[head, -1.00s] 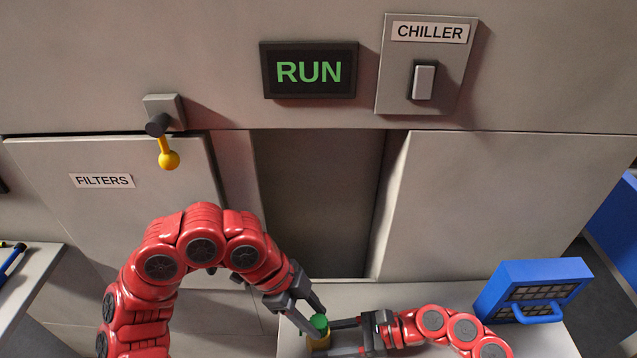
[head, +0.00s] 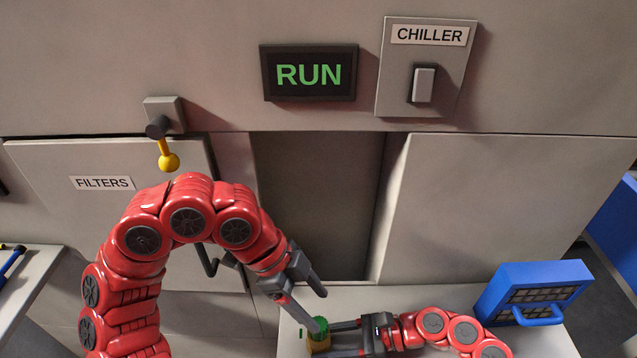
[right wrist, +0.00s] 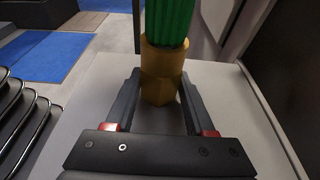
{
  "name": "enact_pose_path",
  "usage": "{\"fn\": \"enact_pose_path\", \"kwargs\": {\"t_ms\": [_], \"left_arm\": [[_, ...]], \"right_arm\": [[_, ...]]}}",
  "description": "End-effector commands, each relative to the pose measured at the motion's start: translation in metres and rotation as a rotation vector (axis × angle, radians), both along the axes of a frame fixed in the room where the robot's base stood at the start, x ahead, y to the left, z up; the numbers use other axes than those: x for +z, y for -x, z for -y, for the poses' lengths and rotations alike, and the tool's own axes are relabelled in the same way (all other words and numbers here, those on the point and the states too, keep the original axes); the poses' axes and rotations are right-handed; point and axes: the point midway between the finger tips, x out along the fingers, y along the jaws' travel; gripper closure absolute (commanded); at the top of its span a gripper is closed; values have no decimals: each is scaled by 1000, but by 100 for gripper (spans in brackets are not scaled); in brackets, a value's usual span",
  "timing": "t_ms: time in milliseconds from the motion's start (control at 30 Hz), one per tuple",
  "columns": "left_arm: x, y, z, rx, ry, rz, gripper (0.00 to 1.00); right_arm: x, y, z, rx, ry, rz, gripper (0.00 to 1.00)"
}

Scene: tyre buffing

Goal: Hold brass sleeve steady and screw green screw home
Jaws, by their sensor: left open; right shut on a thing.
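The ribbed green screw (head: 320,324) stands upright in the top of the brass sleeve (head: 319,344) at the bottom of the head view. In the right wrist view the green screw (right wrist: 170,22) rises out of the sleeve (right wrist: 161,72), and its top is cut off by the frame. My right gripper (right wrist: 160,88) is shut on the brass sleeve, one finger on each side, and also shows in the head view (head: 331,339). My left gripper (head: 318,308) is open by the screw, with one finger close beside it and the other farther up. I cannot tell whether that finger touches the screw.
The pale worktop (head: 400,298) lies under both grippers. A blue filter box (head: 535,290) with a handle stands at its right. Behind are the FILTERS door (head: 110,210) with its yellow-knobbed lever (head: 168,161), the RUN display (head: 309,73) and the CHILLER switch (head: 424,84).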

Motion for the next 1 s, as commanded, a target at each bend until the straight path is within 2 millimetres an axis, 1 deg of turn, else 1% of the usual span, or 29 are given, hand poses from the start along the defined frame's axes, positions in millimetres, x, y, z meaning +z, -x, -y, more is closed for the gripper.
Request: {"fn": "enact_pose_path", "kwargs": {"t_ms": [200, 233, 400, 667, 767, 867, 1000], "left_arm": [[0, 0, 0, 0, 0, -1, 31], [0, 0, 0, 0, 0, -1, 31], [0, 0, 0, 0, -1, 0, 31], [0, 0, 0, 0, -1, 0, 31], [0, 0, 0, 0, -1, 0, 31], [0, 0, 0, 0, -1, 0, 31], [0, 0, 0, 0, -1, 0, 31]], "right_arm": [[0, 0, 0, 0, -1, 0, 100], [0, 0, 0, 0, -1, 0, 40], [0, 0, 0, 0, -1, 0, 11], [0, 0, 0, 0, 0, 0, 11], [1, -1, 5, -3, 0, 0, 11], [6, -2, 18, -6, -1, 2, 11], [15, -3, 47, -7, 1, 4, 11]]}}
